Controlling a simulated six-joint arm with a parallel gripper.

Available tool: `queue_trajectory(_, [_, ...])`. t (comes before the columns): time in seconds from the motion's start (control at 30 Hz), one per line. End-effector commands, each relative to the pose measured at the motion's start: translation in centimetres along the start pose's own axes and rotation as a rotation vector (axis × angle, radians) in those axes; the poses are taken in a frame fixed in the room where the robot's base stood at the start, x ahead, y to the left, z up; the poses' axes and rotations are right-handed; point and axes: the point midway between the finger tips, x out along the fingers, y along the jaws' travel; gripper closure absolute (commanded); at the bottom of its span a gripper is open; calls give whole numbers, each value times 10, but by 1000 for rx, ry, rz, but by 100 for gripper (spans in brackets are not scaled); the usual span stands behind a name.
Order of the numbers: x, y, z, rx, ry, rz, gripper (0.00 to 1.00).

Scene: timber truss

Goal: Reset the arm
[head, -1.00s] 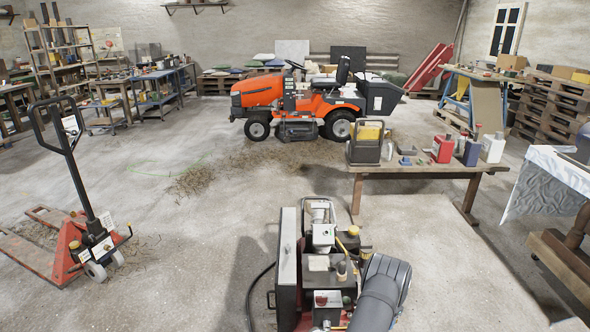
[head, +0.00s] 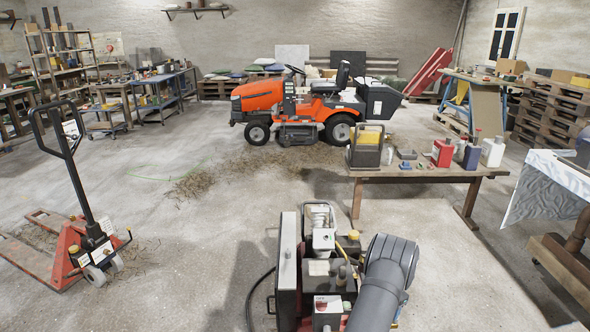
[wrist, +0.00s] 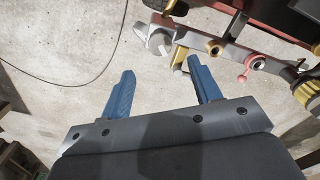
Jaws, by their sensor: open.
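My gripper (wrist: 160,70) shows in the wrist view with two blue fingers spread apart. Nothing is between them. In the head view a dark grey link of my arm rises at the bottom, right of the middle, beside my base; the gripper itself does not show there.
A wooden bench (head: 430,172) with cans and bottles stands ahead on the right. A red pallet truck (head: 68,250) is at left, an orange mower (head: 258,96) farther back. A black cable (wrist: 85,80) lies on the floor. The floor between is mostly clear.

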Motion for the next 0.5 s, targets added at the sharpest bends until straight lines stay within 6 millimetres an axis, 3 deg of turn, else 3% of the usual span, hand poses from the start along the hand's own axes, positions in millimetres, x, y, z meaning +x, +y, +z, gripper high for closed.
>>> queue_trajectory(0.43, [-89,0,0,0,2,-1,43])
queue_trajectory(0.5, [-69,1,2,0,-5,3,43])
